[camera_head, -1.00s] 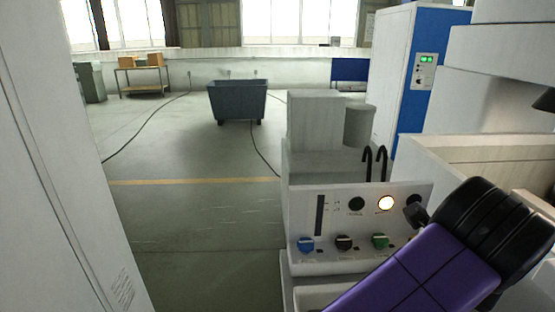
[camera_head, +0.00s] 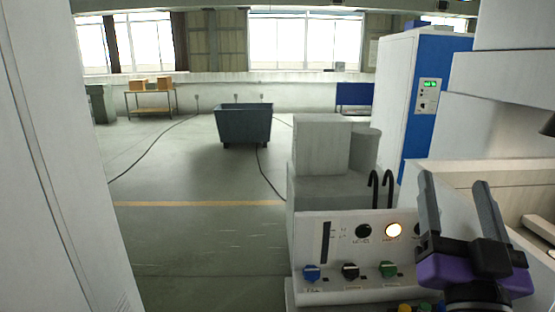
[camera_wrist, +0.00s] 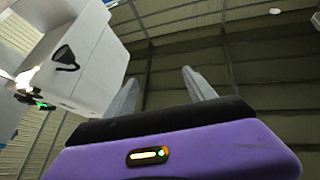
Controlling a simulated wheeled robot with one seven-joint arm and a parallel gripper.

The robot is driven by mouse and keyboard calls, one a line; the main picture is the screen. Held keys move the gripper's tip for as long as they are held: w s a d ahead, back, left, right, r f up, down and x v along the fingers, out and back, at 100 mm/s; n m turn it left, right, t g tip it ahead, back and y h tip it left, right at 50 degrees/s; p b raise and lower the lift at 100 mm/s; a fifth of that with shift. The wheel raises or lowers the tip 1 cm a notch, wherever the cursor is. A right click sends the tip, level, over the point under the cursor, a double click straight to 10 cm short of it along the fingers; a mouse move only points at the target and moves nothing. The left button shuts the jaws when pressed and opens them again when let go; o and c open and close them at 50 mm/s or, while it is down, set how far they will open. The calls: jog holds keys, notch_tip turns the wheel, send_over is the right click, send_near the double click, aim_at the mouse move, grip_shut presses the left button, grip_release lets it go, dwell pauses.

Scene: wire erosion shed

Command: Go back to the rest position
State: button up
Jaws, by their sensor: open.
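My gripper (camera_head: 455,198) is at the lower right of the head view, in front of the white machine's control panel (camera_head: 345,240). Its two grey fingers point up and stand apart, with nothing between them. The gripper's purple body and dark base sit below the fingers and hide the right end of the panel. In the wrist view the gripper (camera_wrist: 160,92) shows both fingers spread, with an empty gap and a dark ribbed wall or ceiling behind.
The panel has a lit lamp (camera_head: 394,230) and blue, black and green knobs. Large white machine housing (camera_head: 500,110) stands close on the right. A blue and white cabinet (camera_head: 425,120) is behind. A dark cart (camera_head: 243,124) stands on open floor. A white wall (camera_head: 50,160) is close at left.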

jog(key=s+a+f+n+g+y, duration=0.1)
jog(key=s+a+f+n+y, duration=0.2)
jog(key=s+f+n+y, duration=0.45)
jog(key=s+a+f+n+g+y, duration=0.1)
jog(key=s+a+f+n+y, duration=0.25)
jog(key=f, duration=0.65)
jog(key=s+f+m+g+h, duration=0.2)
jog(key=s+f+m+g, duration=0.1)
jog(key=s+f, duration=0.5)
jog(key=s+f+m+g+h, duration=0.2)
jog(key=s+f, duration=0.6)
jog(key=s, duration=0.6)
jog(key=shift+s+d+f+m+g, duration=0.25)
jog(key=shift+s+m+g, duration=0.15)
jog(key=shift+m+g, duration=0.15)
